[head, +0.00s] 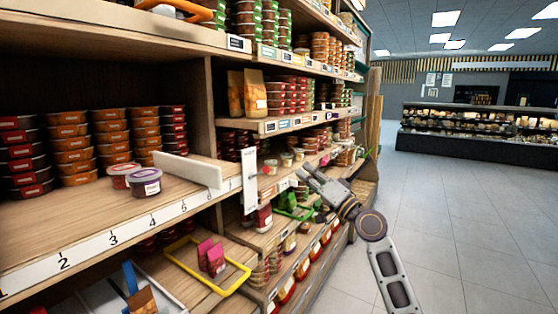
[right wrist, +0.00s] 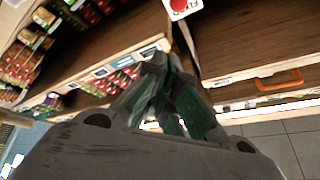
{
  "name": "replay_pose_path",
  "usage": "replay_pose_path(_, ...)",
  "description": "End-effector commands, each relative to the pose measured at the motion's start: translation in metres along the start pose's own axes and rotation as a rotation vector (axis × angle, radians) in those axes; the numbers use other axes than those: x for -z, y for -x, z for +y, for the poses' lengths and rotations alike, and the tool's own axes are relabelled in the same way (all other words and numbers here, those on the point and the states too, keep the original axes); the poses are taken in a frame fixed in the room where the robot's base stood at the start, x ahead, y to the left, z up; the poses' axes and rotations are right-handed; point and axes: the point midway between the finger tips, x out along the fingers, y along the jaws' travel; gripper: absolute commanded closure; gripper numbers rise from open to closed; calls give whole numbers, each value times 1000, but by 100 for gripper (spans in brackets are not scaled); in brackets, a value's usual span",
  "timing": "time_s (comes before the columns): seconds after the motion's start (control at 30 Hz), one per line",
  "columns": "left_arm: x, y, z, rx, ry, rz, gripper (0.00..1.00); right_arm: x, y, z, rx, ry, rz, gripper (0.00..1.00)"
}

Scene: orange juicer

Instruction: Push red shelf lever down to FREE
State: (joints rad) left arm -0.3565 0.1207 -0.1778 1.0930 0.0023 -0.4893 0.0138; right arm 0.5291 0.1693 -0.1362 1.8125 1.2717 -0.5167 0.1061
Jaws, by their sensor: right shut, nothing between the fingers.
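The red lever (head: 268,170) is a small red knob beside a white upright plate (head: 249,181) at the shelf's front edge. In the right wrist view the red knob (right wrist: 178,5) shows at the top edge on a white plate with lettering too small and cut off to read. My right gripper (head: 306,176) is just right of the knob in the head view, apart from it, with its fingers closed and empty. The closed fingers (right wrist: 160,65) also show in the right wrist view. My left gripper is not in view.
A numbered wooden shelf (head: 130,215) with a pale divider board (head: 190,169) and two tubs (head: 146,182) lies to the left. A yellow-rimmed tray (head: 225,285) sits below. Stocked shelves stand above and beneath my right gripper. The tiled floor (head: 470,220) on the right is clear.

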Motion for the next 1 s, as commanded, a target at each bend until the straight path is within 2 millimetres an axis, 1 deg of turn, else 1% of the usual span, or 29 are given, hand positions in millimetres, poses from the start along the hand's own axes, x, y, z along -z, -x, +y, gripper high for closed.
replay_pose_path(0.1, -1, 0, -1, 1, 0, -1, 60, 4, -2, -3, 5, -3, 4, 100)
replay_pose_path(0.57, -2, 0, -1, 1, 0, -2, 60, 3, -4, -2, 5, -3, 4, 100)
replay_pose_path(0.77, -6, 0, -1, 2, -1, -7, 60, 3, -16, -3, 5, -3, 4, 100)
replay_pose_path(1.0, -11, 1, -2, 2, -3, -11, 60, 4, -40, -3, 5, -2, 5, 100)
